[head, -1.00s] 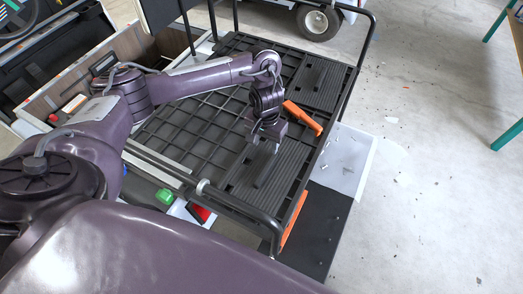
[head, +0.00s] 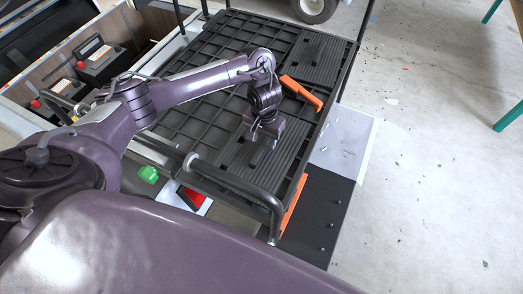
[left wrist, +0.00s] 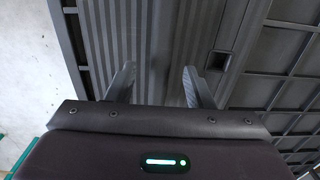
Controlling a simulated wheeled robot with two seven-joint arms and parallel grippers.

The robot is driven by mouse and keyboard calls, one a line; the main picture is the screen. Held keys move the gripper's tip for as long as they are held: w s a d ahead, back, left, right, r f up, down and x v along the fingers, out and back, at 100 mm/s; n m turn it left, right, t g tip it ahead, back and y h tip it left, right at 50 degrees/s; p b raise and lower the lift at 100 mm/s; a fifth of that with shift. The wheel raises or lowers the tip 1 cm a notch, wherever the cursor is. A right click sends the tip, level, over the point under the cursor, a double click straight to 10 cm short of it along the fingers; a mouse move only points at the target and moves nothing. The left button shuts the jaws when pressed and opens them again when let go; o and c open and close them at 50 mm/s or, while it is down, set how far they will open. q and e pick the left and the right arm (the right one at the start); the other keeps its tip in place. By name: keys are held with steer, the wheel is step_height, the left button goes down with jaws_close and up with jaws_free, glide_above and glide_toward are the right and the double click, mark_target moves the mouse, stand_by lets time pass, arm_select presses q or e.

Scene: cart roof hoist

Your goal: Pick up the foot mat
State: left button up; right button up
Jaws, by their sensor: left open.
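A dark grey ribbed foot mat (head: 286,150) lies on the near right part of the black gridded cart deck, with a raised dark bar on it (head: 262,157). My left gripper (head: 261,140) is pointed down over the mat, close to the bar. The left wrist view shows the ribbed mat (left wrist: 152,30) with both fingertips (left wrist: 158,82) apart above it and nothing clearly held between them. Whether the fingers touch the mat I cannot tell. A similar ribbed panel (head: 318,56) lies farther back on the deck. My right gripper is not in view.
An orange handle (head: 301,93) sits beside the mat at the deck's right side. A black tubular rail (head: 235,184) runs along the near edge. A white sheet (head: 345,138) with small parts and a black board (head: 318,215) lie to the right. Floor farther right is mostly clear.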

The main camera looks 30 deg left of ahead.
arm_select(q)
step_height(320, 180, down, 2)
steer(key=shift+b, duration=0.3)
steer(key=shift+f+p, duration=0.2)
steer(key=shift+p, duration=0.25)
stand_by(0.4)
steer(key=shift+c, duration=0.2)
jaws_close()
